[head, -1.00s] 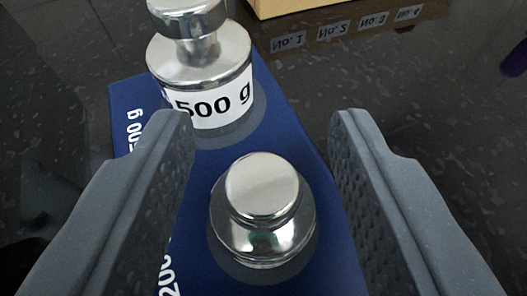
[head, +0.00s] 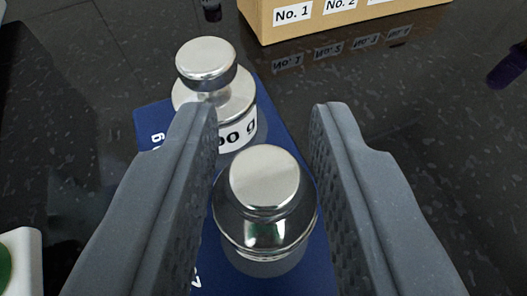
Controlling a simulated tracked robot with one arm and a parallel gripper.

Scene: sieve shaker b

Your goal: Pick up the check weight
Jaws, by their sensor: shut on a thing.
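A shiny steel check weight (head: 265,215) with a round knob top stands upright between the two dark grey fingers of my gripper (head: 262,135). My gripper is shut on it. The weight appears lifted a little above the blue mat (head: 285,100), though its underside is hidden. A larger steel weight with a white label (head: 243,135) ending in "00 g" stands on the mat beyond it. My left finger covers part of that label.
A cardboard box (head: 340,20) with numbered labels "No. 1" and "No. 2" stands at the back on the dark glossy table (head: 430,110). A white object with a green part (head: 22,262) shows at the lower left. A dark purple item (head: 508,68) is at the far right.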

